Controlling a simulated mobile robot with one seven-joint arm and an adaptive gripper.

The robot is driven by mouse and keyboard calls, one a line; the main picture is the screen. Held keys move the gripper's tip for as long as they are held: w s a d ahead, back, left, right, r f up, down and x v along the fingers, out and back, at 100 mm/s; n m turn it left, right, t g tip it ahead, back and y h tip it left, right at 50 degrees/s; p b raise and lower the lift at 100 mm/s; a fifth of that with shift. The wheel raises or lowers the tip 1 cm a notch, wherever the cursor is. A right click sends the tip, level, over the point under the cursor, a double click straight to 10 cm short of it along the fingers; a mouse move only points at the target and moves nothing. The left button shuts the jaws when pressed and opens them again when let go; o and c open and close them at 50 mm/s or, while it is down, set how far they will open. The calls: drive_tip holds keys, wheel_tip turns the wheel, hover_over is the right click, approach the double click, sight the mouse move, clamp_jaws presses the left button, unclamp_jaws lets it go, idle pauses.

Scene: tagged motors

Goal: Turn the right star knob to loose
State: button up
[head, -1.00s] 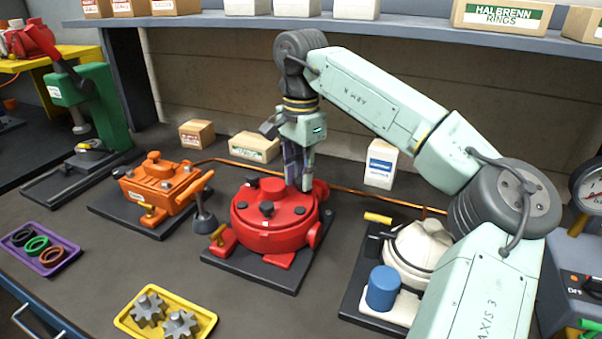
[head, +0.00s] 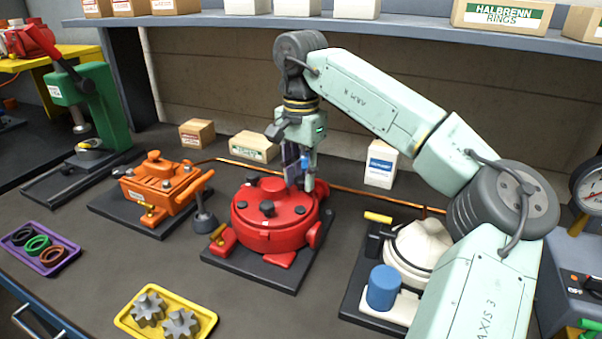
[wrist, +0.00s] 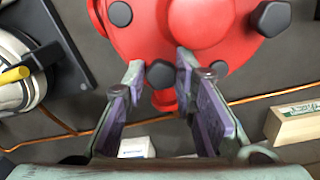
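The red motor (head: 262,236) sits on a dark base plate at the middle of the bench. Dark star knobs stand on its lid, one at the front (head: 267,208) and one at the front right (head: 300,210). My gripper (head: 299,184) points down at the lid's back right side. In the wrist view, my gripper (wrist: 160,68) is open, with a finger on each side of another dark knob (wrist: 160,74) near the lid's rim. Gaps show between this knob and the fingers; I cannot tell whether they touch. In the head view, the fingers hide this knob.
An orange motor (head: 158,190) stands left of the red one. A white motor (head: 416,246) with a blue cap (head: 382,288) stands to the right, near my arm. A copper pipe (head: 350,193) runs behind. A yellow tray (head: 122,320) with gears lies in front.

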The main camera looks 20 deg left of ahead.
sight(301, 179)
drive_tip(key=o, duration=0.4)
drive_tip(key=shift+r, duration=0.1)
drive_tip(key=shift+c, duration=0.2)
wheel_tip(301, 179, up, 12)
idle(0.4)
